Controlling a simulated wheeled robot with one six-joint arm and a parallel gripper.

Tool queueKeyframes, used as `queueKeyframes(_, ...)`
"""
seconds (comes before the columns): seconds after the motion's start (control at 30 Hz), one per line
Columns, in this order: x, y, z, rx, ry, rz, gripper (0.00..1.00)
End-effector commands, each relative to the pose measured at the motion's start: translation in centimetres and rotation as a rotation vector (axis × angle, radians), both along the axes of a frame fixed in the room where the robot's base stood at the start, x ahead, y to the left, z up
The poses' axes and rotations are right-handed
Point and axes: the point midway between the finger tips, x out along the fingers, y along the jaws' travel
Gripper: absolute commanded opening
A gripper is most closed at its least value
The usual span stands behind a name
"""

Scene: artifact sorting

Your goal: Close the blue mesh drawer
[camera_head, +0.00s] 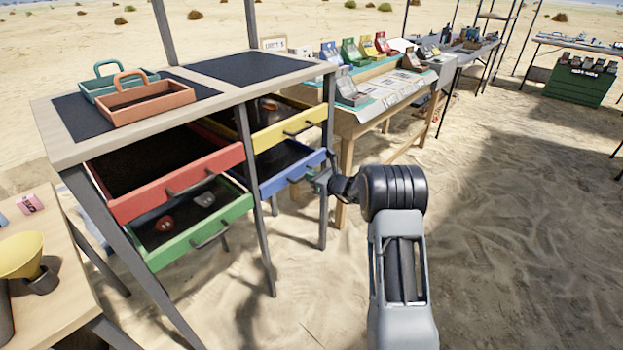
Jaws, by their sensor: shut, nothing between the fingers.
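The blue mesh drawer (292,172) is in the lower right bay of the wooden-topped sorting table, below the yellow drawer (290,130). It stands partly open, with its dark inside showing behind the blue front. My gripper (318,178) is shut and empty at the right end of the blue front, close to the handle. I cannot tell whether the fingers touch the front. My arm reaches in from the lower right and hides nothing of the drawer's left part.
The red drawer (180,183) and green drawer (205,233) at the left also stand open. Two carry trays, one orange (150,104) and one teal (97,88), sit on the tabletop (45,125). A table leg (328,115) stands near my gripper. Open sand lies to the right.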

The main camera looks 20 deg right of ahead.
Motion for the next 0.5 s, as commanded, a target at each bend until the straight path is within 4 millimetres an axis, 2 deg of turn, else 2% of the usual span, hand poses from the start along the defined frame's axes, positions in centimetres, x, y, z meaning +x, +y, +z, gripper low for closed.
queueKeyframes(0.2, -3.1, -3.0, 1.0, 0.000, 0.007, -0.009, 0.00)
queueKeyframes(0.5, -7.7, -5.9, 2.0, -0.001, 0.008, -0.005, 0.00)
